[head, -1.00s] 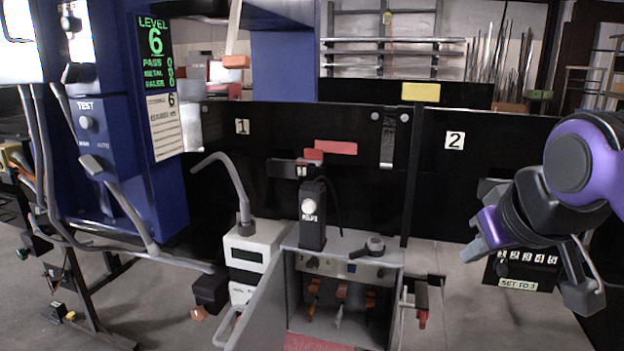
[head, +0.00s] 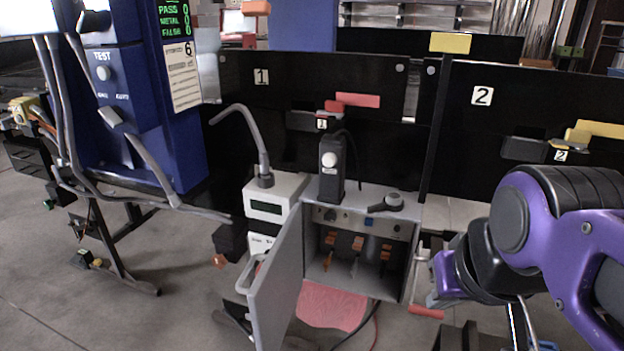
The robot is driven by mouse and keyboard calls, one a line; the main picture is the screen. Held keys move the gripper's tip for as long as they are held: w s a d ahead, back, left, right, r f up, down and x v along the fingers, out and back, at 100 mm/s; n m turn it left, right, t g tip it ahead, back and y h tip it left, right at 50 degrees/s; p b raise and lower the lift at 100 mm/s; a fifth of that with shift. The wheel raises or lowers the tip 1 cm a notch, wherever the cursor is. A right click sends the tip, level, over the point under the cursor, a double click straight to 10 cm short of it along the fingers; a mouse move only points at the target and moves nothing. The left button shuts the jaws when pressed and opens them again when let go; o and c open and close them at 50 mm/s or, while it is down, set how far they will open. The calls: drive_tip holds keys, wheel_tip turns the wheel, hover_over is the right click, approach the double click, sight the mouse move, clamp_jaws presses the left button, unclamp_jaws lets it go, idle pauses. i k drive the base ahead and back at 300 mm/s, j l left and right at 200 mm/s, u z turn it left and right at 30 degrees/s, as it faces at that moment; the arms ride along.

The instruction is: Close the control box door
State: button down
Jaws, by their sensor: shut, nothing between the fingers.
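The grey control box (head: 405,222) stands low in the middle of the head view, its front open. Its door (head: 276,285) is swung out toward me on the left side, with a pale handle (head: 249,274) on the outer face. Orange-handled switches (head: 357,243) show inside the box. My gripper (head: 441,297) is at the lower right, to the right of the box and apart from the door. It is shut and empty; my wrist partly hides it.
A white meter unit (head: 266,207) stands left of the box, behind the door. A black post with a white knob (head: 331,168) and a dark lever (head: 392,202) are on the box top. A red mat (head: 332,305) lies on the floor before the opening. Black panels stand behind.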

sight(273, 295)
drive_tip(key=j+z, duration=0.25)
drive_tip(key=j, duration=0.75)
drive_tip(key=k+j+z, duration=0.1)
drive_tip(key=j+z, duration=0.2)
drive_tip(key=j, duration=0.7)
drive_tip(key=k+z, duration=0.15)
drive_tip(key=z, duration=0.35)
drive_tip(key=j+z, duration=0.35)
drive_tip(key=j, duration=0.35)
drive_tip(key=l+u, duration=0.3)
drive_tip(key=l, duration=0.35)
drive_tip(key=k, duration=0.05)
